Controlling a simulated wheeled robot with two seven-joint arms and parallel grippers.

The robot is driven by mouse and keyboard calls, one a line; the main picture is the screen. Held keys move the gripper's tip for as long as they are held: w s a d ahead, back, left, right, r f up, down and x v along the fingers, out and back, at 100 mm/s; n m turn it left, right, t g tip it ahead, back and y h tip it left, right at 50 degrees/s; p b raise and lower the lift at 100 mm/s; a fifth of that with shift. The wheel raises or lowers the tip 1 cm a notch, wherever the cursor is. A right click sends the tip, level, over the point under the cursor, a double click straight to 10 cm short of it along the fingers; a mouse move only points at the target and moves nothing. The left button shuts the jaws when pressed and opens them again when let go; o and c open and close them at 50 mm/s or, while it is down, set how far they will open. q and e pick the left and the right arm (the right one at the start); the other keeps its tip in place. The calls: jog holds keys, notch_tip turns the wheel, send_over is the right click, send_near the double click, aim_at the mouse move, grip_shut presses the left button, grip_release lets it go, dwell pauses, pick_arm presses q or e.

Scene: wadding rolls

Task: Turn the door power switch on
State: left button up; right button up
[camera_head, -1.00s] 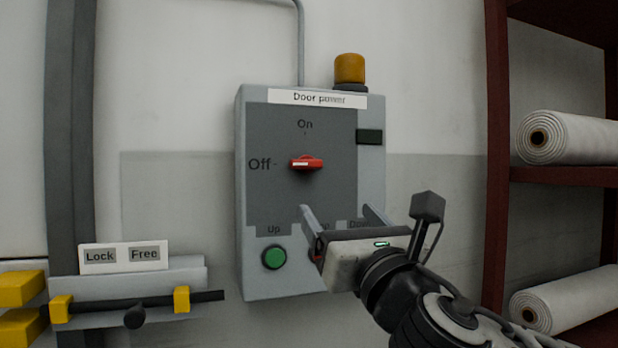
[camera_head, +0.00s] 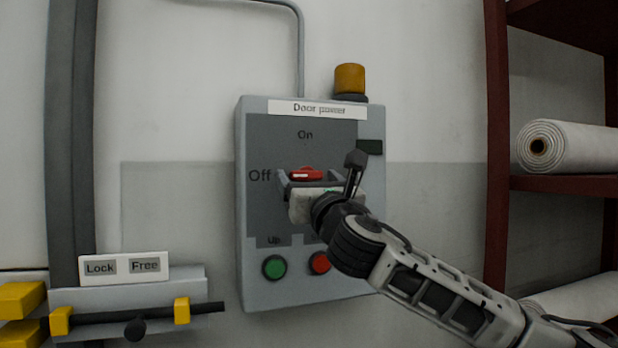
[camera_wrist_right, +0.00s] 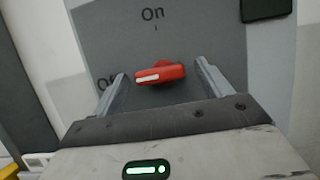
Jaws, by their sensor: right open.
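The door power box (camera_head: 255,225) is a grey wall panel labelled "Door power". Its red rotary switch (camera_head: 307,174) lies horizontal, with its white mark at the "Off" side. My right gripper (camera_head: 308,178) is at the switch, open, with one finger on each side of it. In the right wrist view the red switch (camera_wrist_right: 160,74) sits between the two spread fingers (camera_wrist_right: 160,80), with a gap visible on both sides. "On" is printed above the switch. The gripper's body hides the panel's lower right part. My left gripper is not in view.
A green button (camera_head: 275,267) and a red button (camera_head: 320,263) are below the switch. An amber lamp (camera_head: 350,79) tops the box. A lock bar (camera_head: 150,307) is at lower left. A dark red shelf (camera_head: 560,183) with white rolls (camera_head: 570,146) stands at right.

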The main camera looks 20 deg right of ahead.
jog(key=shift+w, duration=0.2)
jog(key=shift+c, duration=0.3)
jog(key=c, duration=0.9)
